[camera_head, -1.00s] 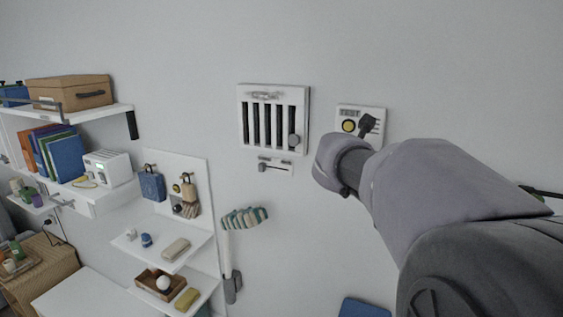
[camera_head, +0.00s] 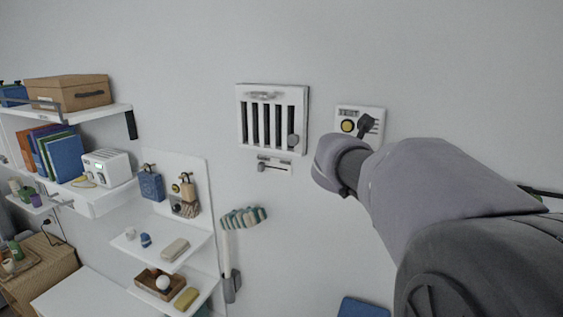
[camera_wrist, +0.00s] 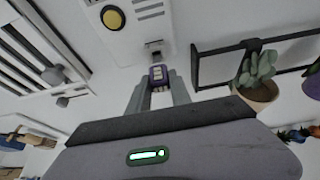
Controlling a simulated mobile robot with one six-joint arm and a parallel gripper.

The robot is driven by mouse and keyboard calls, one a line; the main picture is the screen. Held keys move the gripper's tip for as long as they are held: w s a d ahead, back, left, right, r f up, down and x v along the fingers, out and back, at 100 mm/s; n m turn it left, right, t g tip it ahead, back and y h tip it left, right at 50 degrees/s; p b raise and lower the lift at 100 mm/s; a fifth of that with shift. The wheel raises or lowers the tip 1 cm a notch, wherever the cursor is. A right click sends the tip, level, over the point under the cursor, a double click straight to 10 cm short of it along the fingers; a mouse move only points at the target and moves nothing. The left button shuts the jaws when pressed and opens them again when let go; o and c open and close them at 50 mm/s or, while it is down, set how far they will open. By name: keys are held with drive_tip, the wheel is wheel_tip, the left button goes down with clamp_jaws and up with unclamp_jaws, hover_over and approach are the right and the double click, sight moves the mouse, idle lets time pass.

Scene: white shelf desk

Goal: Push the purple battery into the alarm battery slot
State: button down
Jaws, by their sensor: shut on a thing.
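The alarm (camera_head: 372,113) is a white wall box marked TEST with a round yellow button. The wrist view shows its white body (camera_wrist: 128,40), slats and a small dark slot (camera_wrist: 154,46) near its lower edge. My gripper (camera_wrist: 158,92) is shut on the purple battery (camera_wrist: 157,72), which has pale markings and points at the slot. The battery's far end is at or just short of the slot mouth; I cannot tell whether it touches. In the head view a dark part, likely my gripper (camera_head: 366,124), overlaps the alarm's front, and the battery is hidden.
A white barred vent (camera_head: 272,88) and a small lever plate (camera_head: 274,165) are on the wall left of the alarm. In the wrist view, a dark frame (camera_wrist: 206,68) and a potted plant (camera_wrist: 258,92) stand close right of my gripper. Shelves (camera_head: 85,185) fill the far left.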

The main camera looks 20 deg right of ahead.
drive_tip(key=shift+w+d, duration=0.1)
drive_tip(key=shift+d, duration=0.05)
drive_tip(key=shift+w+d, duration=0.25)
drive_tip(key=shift+w+d+p, duration=0.45)
drive_tip(key=shift+w+d, duration=0.1)
drive_tip(key=shift+d, duration=0.05)
drive_tip(key=c, duration=1.1)
unclamp_jaws()
drive_tip(key=shift+d, duration=0.1)
drive_tip(key=v, duration=1.7)
drive_tip(key=shift+a, duration=0.25)
drive_tip(key=shift+s+r, duration=0.1)
